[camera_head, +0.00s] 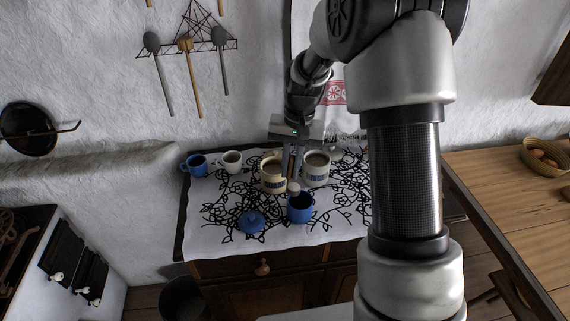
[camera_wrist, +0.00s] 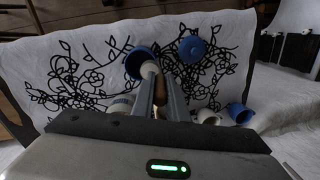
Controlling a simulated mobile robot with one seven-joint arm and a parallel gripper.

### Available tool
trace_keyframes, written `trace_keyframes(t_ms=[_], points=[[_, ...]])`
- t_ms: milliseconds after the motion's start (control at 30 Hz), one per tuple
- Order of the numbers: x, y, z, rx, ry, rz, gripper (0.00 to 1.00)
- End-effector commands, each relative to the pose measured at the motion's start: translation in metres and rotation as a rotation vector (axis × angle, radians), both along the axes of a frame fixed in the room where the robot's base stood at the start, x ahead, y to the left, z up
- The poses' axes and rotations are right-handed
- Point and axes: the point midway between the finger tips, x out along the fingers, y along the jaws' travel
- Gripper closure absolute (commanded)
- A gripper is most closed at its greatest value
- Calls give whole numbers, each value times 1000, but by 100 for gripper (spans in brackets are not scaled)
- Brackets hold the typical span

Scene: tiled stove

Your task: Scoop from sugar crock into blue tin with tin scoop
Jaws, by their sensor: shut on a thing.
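My gripper (camera_head: 292,175) is shut on the brown handle of the tin scoop (camera_wrist: 149,70). The scoop's pale head (camera_head: 293,187) is at the back rim of the open blue tin (camera_head: 300,211); I cannot tell whether it touches. In the wrist view the blue tin (camera_wrist: 138,63) lies just beyond the scoop. Two cream crocks with blue labels stand behind the tin, a left one (camera_head: 271,184) and a right one (camera_head: 316,181). Their labels are too small to read, so I cannot tell which holds sugar. The scoop's contents and the tin's inside are unclear.
A blue lid (camera_head: 251,222) lies left of the tin on the patterned white cloth (camera_head: 215,236). A white mug (camera_head: 232,164) and a blue mug (camera_head: 196,168) stand at the back left. Utensils hang on the wall above. The cloth's front left is clear.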

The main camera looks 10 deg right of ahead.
Motion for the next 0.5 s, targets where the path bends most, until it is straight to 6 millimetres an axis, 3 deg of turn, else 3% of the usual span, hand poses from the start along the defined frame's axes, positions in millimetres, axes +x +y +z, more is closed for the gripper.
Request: trace_keyframes(t_ms=[500], points=[[3,-41,-32,452,25,-7,100]])
